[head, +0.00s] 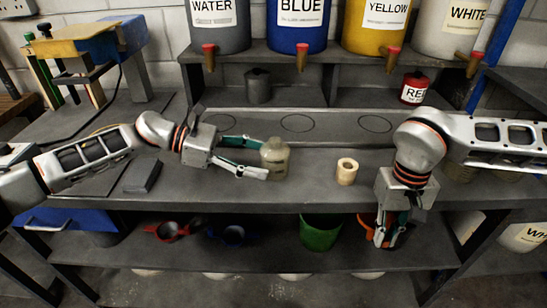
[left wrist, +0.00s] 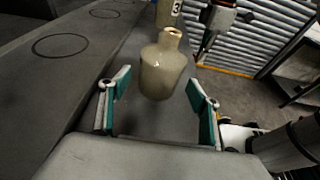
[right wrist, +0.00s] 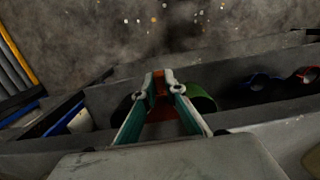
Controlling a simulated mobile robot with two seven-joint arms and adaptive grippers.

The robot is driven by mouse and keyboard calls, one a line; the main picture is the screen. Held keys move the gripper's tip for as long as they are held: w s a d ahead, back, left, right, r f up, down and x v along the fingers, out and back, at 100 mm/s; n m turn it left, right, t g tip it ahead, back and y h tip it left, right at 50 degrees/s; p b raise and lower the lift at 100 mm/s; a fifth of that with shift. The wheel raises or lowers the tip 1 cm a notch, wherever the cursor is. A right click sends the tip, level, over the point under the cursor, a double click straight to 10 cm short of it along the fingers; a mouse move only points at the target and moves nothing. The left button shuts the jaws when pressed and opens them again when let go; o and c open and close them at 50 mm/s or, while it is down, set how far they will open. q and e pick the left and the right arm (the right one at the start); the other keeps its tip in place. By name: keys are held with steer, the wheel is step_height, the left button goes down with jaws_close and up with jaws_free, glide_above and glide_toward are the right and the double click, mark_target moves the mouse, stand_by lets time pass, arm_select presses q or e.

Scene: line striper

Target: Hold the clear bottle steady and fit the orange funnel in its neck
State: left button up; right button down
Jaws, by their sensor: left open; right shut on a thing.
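The clear bottle (head: 275,160) stands upright on the bench, looking cloudy and beige, with a short neck. My left gripper (head: 262,158) is open, with its fingers pointing at the bottle and their tips close to its near side. In the left wrist view the bottle (left wrist: 163,70) shows between and just beyond the two fingers. My right gripper (head: 388,243) is low at the lower shelf and shut on the orange funnel (head: 398,232). In the right wrist view the orange funnel (right wrist: 160,85) shows only partly between the fingertips.
A green funnel (head: 320,232), a blue one (head: 233,235) and a red one (head: 172,231) sit on the lower shelf. The bench edge lies above my right gripper. A red jar (head: 414,88) stands behind.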

mark_target(270, 162)
arm_select(q)
steer(key=x, duration=0.2)
steer(key=shift+d+f, duration=0.25)
steer(key=shift+d, duration=0.05)
arm_select(e)
steer(key=shift+f, duration=0.65)
arm_select(q)
steer(key=shift+d, duration=0.3)
steer(key=c, duration=0.7)
